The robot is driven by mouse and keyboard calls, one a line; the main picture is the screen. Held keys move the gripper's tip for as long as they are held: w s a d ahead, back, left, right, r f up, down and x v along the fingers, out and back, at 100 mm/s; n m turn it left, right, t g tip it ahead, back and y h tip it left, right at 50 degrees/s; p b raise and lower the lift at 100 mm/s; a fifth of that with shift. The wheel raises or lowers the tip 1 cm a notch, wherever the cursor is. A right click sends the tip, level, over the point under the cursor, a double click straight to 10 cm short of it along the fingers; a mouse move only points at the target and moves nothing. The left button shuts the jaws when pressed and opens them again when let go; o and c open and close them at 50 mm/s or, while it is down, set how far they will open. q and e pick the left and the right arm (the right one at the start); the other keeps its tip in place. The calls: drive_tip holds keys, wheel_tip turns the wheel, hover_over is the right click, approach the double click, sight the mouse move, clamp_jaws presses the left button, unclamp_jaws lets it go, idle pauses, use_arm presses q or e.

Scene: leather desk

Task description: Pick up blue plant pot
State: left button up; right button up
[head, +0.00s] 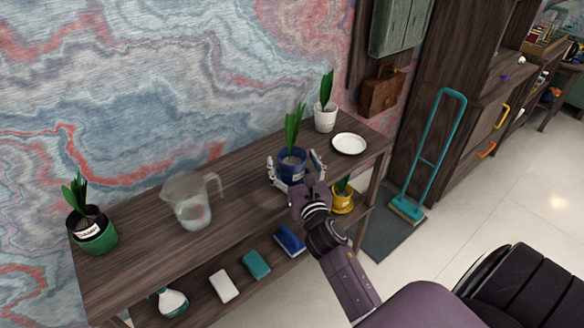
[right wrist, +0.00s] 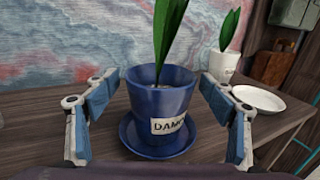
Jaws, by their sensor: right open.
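The blue plant pot (head: 292,167) holds a green leafy plant and stands upright on the wooden table top (head: 243,192). In the right wrist view the blue pot (right wrist: 160,103) sits in a blue saucer (right wrist: 131,139) and bears a white label reading "DAM", the rest cut off by the curve. My right gripper (head: 297,168) is open around the pot, one finger on each side. In the right wrist view the right gripper's fingers (right wrist: 157,110) show a gap to the pot on both sides. My left gripper is not in view.
A white pot (head: 325,117) and a white plate (head: 349,144) stand to the right. A clear jug (head: 188,205) and a green pot (head: 97,236) stand to the left. A yellow pot (head: 342,203) and several cleaning items are on the lower shelf.

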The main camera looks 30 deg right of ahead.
drive_tip(key=shift+w+d, duration=0.15)
drive_tip(key=shift+w, duration=0.3)
drive_tip(key=shift+s, duration=0.1)
drive_tip(key=c, duration=1.5)
drive_tip(key=shift+c, duration=0.5)
drive_tip(key=shift+r, duration=0.15)
